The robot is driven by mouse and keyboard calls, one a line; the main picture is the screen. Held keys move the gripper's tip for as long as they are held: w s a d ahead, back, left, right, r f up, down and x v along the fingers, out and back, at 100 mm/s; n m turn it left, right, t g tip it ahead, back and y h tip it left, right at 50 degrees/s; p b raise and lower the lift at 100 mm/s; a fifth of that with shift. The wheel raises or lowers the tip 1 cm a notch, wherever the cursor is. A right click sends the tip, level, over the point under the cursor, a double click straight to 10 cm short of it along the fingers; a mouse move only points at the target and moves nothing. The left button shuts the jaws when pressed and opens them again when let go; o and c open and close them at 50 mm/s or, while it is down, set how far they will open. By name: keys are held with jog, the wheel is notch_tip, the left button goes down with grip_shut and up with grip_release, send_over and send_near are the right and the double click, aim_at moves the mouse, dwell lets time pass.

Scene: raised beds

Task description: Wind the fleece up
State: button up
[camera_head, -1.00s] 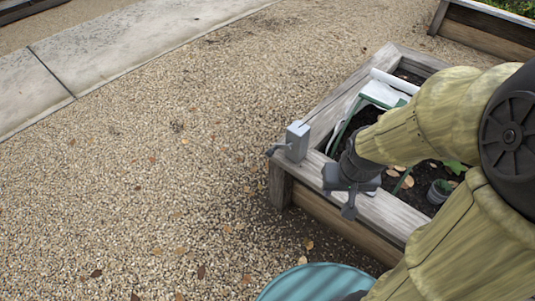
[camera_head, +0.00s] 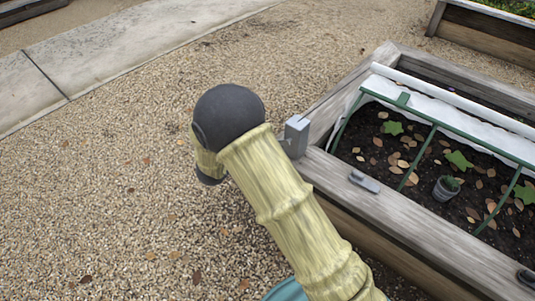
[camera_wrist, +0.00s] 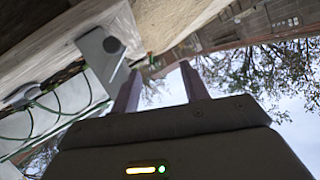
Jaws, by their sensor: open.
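The white fleece (camera_head: 450,110) lies gathered as a roll with a loose strip along the far side of the green hoops (camera_head: 432,132) on the raised bed. A grey winder box (camera_head: 296,136) is fixed at the bed's near left corner. Its crank handle is mostly hidden behind my arm. In the wrist view the grey box (camera_wrist: 100,52) shows at upper left with a dark round hub, left of my fingers. My gripper (camera_wrist: 161,88) is open, with nothing visible between its fingers. In the head view my arm hides the gripper, left of the box.
The wooden bed frame (camera_head: 400,215) surrounds dark soil with leaves, green plants and a small pot (camera_head: 445,188). A small grey object (camera_head: 364,181) lies on the near rim. A teal round object (camera_head: 285,290) is partly hidden below. Open gravel (camera_head: 120,190) lies left.

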jog(key=s+a+f+m+h+b, duration=0.1)
jog(key=s+a+f+m+h, duration=0.2)
jog(key=s, duration=0.7)
notch_tip(320, 180, down, 4)
jog(key=a+h, duration=0.2)
jog(key=h, duration=0.1)
jog(key=shift+s+f+t+h+b, duration=0.2)
jog(key=shift+f+t+h+b, duration=0.05)
jog(key=shift+t+h+b, duration=0.15)
jog(key=shift+d, duration=0.1)
jog(key=b+x, duration=0.6)
jog(key=x, duration=1.1)
jog(key=shift+w+d, duration=0.1)
jog(key=shift+w, duration=0.2)
grip_shut()
